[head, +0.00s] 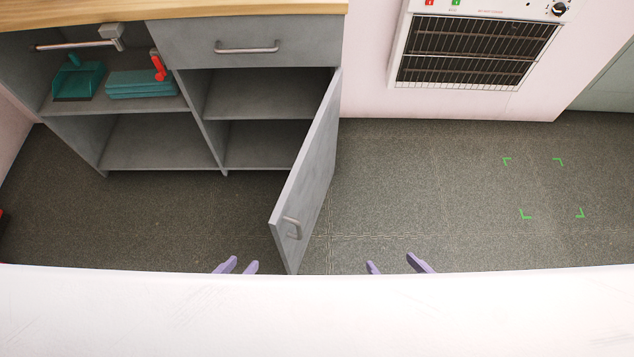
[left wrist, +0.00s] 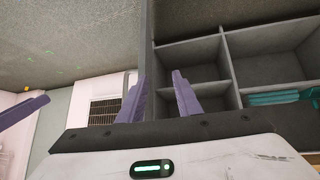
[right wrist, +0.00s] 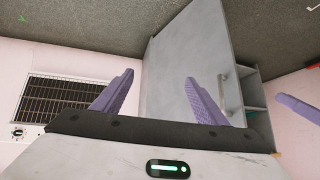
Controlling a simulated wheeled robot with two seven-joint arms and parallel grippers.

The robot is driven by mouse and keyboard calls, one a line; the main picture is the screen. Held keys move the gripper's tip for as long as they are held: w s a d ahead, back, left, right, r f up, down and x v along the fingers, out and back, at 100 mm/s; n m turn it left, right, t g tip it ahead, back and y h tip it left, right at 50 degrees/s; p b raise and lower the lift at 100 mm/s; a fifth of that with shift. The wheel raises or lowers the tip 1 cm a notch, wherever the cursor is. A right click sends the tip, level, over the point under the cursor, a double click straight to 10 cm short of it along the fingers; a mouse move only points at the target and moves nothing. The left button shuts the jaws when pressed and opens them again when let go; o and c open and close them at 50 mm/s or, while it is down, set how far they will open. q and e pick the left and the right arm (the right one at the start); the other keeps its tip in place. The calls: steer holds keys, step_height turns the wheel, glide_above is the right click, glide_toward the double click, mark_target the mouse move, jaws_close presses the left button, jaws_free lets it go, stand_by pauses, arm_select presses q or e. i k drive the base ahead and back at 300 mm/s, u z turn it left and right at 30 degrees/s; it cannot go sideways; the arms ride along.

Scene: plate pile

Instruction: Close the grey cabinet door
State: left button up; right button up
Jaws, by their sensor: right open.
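The grey cabinet door (head: 312,165) stands wide open, swung out from the right side of the grey cabinet (head: 190,45). Its bar handle (head: 292,228) is near the free edge. My left gripper (head: 238,265) is open and empty, left of the door. My right gripper (head: 396,266) is open and empty, right of the door. Neither touches the door. In the right wrist view the door panel (right wrist: 180,65) shows behind the fingers, with a handle (right wrist: 225,92). In the left wrist view the door (left wrist: 147,35) appears nearly edge-on beside the open shelves.
A closed drawer (head: 240,45) sits above the door's compartment. A teal dustpan (head: 80,78) and teal folded cloths (head: 140,84) lie on the left upper shelf. A wall heater (head: 475,50) is at the right. The floor right of the door is clear, with green corner marks (head: 525,214).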

mark_target(293, 219)
steer(key=k, duration=0.5)
steer(key=u, duration=2.6)
steer(key=k, duration=0.45)
steer(key=z, duration=2.55)
